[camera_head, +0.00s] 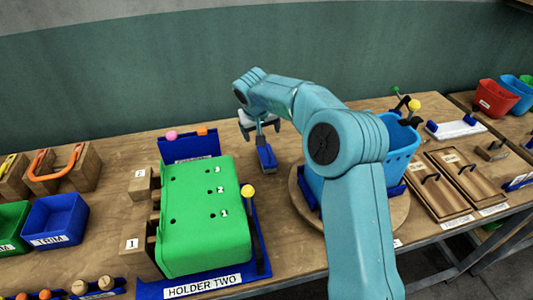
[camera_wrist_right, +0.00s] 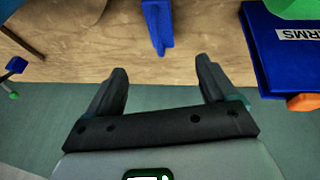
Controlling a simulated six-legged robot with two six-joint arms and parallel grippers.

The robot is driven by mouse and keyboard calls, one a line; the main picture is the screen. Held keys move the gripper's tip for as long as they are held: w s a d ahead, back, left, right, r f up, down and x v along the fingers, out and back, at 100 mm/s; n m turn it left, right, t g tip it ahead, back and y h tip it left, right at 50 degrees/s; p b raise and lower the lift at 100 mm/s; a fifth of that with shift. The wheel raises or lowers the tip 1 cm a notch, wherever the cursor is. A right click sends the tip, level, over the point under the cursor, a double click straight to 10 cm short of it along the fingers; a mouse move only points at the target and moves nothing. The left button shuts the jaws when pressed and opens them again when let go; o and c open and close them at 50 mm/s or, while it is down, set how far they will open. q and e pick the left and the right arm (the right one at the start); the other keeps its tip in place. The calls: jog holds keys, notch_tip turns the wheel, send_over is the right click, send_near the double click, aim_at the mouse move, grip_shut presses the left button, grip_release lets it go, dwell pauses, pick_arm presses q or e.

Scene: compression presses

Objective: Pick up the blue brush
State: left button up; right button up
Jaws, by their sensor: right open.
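The blue brush (camera_head: 266,157) rests on the wooden table, behind and right of the green block, in the head view. In the right wrist view the blue brush (camera_wrist_right: 157,24) comes in from the top edge, and its near end lies just ahead of the gap between my fingers. My right gripper (camera_head: 260,129) hangs over the brush's far end in the head view. In the right wrist view my right gripper (camera_wrist_right: 161,70) is open, with nothing between its fingers. My left gripper is in neither view.
The green block (camera_head: 191,228) sits on a blue base labelled HOLDER TWO, with a yellow-knobbed lever (camera_head: 249,190) beside it. A blue tray labelled ARMS (camera_wrist_right: 270,55) is close on the right in the wrist view. A blue bucket (camera_head: 401,152) stands on a round board (camera_head: 301,203).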

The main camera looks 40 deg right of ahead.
jog(key=p, duration=0.3)
send_over(266, 154)
jog(key=s+a, duration=0.1)
jog(key=a, duration=0.1)
notch_tip(266, 154, down, 9)
jog(key=shift+s+f, duration=0.1)
jog(key=shift+f, duration=0.1)
jog(key=shift+s, duration=0.15)
jog(key=shift+d+f+p, duration=0.15)
jog(key=shift+f+p, duration=0.3)
jog(key=x, duration=0.1)
jog(key=p+x, duration=0.1)
jog(key=x, duration=0.2)
jog(key=shift+w+d+f, duration=0.1)
jog(key=shift+w+f, duration=0.1)
jog(key=shift+w, duration=0.2)
jog(key=shift+s+r, duration=0.2)
jog(key=shift+s, duration=0.1)
jog(key=shift+w+f, duration=0.3)
jog(key=c, duration=1)
jog(key=shift+c, duration=0.9)
jog(key=shift+s+r, duration=0.2)
